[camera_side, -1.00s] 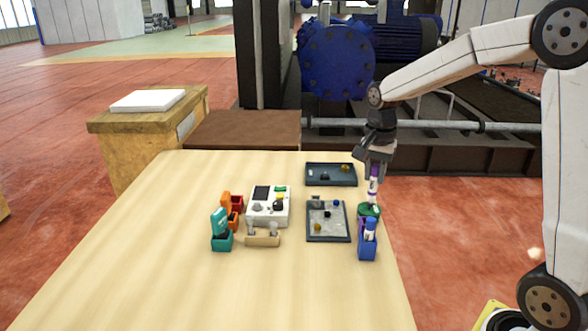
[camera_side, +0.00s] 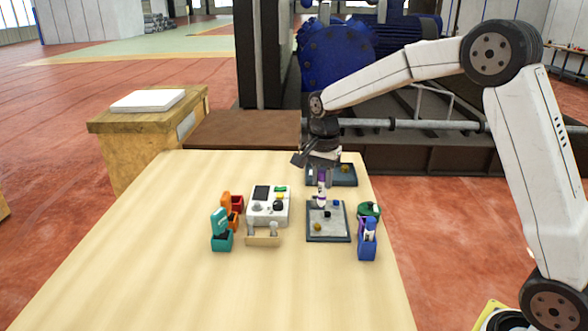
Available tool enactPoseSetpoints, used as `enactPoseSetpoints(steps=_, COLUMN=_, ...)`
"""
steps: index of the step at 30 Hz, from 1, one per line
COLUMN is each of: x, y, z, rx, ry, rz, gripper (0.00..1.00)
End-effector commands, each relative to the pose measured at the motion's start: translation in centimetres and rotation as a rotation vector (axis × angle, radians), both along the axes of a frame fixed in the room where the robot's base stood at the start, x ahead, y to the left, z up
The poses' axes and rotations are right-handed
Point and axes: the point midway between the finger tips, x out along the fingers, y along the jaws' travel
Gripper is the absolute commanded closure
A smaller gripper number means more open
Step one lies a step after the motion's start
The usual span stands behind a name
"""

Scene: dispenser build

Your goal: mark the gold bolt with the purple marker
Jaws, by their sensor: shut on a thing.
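My gripper (camera_side: 321,168) is shut on the purple marker (camera_side: 321,180), which hangs upright with its white lower end down. The marker shows in front of the back-left part of the grey front tray (camera_side: 343,237); I cannot tell whether its tip touches anything. A small gold piece (camera_side: 317,227) lies in the front-left part of that tray, apart from the marker. Another gold piece (camera_side: 346,168) lies in the dark back tray (camera_side: 352,182), partly hidden by my gripper. The pieces are too small to tell which is the bolt.
The front tray also holds a black piece (camera_side: 327,214) and a blue piece (camera_side: 336,203). At right stand a blue holder (camera_side: 367,250) with markers and a green round item (camera_side: 369,209). A white device (camera_side: 268,207), orange box (camera_side: 228,212) and teal box (camera_side: 221,240) stand left. The near table is clear.

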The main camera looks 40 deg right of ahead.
Motion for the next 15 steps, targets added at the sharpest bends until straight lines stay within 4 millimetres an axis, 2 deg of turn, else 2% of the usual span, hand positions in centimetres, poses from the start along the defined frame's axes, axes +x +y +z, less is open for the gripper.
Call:
enactPoseSetpoints(steps=4, x=0.67, y=0.75, z=-0.26, rx=0.0, ry=0.0, rz=0.001, gripper=1.0)
enactPoseSetpoints(steps=15, x=0.69, y=0.78, z=-0.49, rx=0.0, ry=0.0, rz=0.0, gripper=1.0)
